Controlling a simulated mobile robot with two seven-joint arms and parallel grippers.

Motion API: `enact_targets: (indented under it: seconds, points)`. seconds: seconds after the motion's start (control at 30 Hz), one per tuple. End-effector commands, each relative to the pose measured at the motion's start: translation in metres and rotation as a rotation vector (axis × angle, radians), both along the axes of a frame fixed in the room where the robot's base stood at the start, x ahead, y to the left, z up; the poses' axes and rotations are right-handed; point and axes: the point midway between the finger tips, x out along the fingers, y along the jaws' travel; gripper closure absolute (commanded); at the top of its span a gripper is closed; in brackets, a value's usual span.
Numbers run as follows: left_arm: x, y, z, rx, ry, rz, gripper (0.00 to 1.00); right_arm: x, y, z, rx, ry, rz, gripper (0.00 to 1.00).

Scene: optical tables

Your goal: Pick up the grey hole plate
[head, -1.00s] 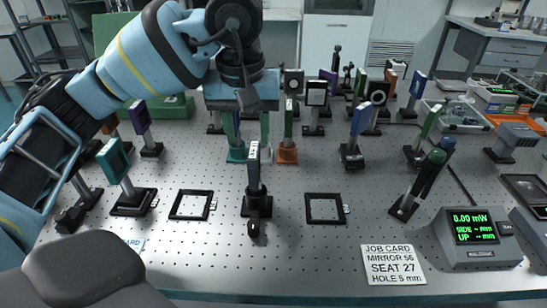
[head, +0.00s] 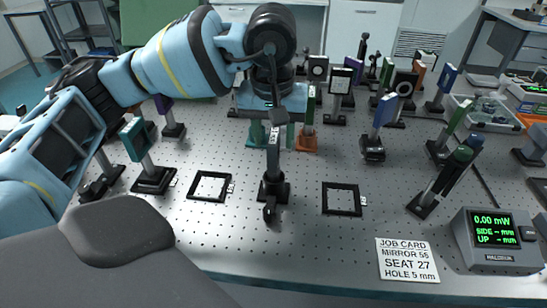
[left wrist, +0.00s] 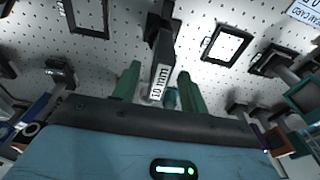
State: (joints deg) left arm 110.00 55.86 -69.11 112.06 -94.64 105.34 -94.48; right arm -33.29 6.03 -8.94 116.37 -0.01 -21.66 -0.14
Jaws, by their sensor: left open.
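A narrow grey plate (head: 273,152), seen nearly edge-on, stands upright on a black post base in the middle of the near table. In the left wrist view its top edge (left wrist: 160,72) carries a "10 mm" label; its hole is hidden. My left gripper (head: 274,138) is open, pointing down over this plate. In the left wrist view the two green fingers (left wrist: 159,80) lie on either side of the plate's top end, with a gap visible on both sides. I cannot tell how far the tips reach down. My right gripper is out of view.
Black square frames (head: 209,186) and (head: 343,198) lie flat left and right of the plate. A teal mounted plate (head: 136,140) stands left, a blue one (head: 384,112) right. A job card (head: 407,259) reads "HOLE 5 mm". A power meter (head: 492,240) sits at right.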

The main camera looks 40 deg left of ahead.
Motion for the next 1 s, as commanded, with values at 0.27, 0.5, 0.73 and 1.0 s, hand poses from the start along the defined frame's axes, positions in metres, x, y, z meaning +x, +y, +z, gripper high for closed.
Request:
enact_targets:
  seconds: [0.27,0.5,0.73,1.0]
  points:
    - [0.002,0.001,-0.021,0.0,-0.001,0.0,0.56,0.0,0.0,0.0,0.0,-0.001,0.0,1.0]
    - [0.002,0.001,-0.021,0.0,-0.001,0.0,0.64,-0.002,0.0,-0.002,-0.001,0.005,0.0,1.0]
    - [0.002,0.001,-0.021,0.0,-0.001,0.0,0.94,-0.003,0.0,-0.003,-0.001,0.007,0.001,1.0]
    - [0.002,0.001,-0.02,-0.001,-0.003,0.001,1.0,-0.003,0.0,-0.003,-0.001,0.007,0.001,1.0]
